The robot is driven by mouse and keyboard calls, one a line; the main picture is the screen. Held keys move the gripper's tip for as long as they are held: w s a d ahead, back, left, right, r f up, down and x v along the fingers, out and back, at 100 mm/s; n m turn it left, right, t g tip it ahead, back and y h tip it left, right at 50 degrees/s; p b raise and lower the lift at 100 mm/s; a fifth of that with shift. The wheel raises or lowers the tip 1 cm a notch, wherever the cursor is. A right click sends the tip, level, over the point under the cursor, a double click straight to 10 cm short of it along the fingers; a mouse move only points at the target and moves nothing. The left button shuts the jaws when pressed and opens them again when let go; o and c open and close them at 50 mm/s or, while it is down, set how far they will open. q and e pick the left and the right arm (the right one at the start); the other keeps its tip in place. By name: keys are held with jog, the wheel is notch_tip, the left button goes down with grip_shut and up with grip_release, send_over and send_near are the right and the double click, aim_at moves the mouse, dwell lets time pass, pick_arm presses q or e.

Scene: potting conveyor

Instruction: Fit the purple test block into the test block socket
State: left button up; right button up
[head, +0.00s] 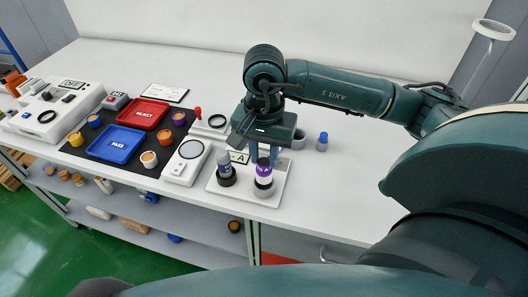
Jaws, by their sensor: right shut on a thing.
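The purple test block (264,170) is a short upright cylinder with white lettering and a pale lower part. My right gripper (263,153) points down from above and is shut on its top. The block is directly over a dark round socket (264,191) at the right of a white plate (242,196). I cannot tell whether its lower end is inside the socket or just above it. A grey-blue bottle-like piece (224,163) stands in another dark holder (226,180) to the left on the same plate. My left gripper is not in view.
Left of the plate are a white device with a round pad (187,163), a blue PASS tray (117,144) and a red REJECT tray (143,113), with several small pots around. A blue-capped bottle (322,142) stands right. The table's front edge is close.

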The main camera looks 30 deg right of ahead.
aim_at(264, 162)
jog(key=shift+b, duration=0.75)
dwell(0.8)
jog(key=shift+f, duration=0.2)
jog(key=shift+f+b, duration=0.85)
jog(key=shift+b, duration=0.35)
jog(key=shift+f+b, duration=0.3)
jog(key=shift+f+b, duration=0.85)
jog(key=shift+b, duration=0.15)
jog(key=o, duration=1)
jog(key=shift+r, duration=0.15)
jog(key=shift+o, duration=0.2)
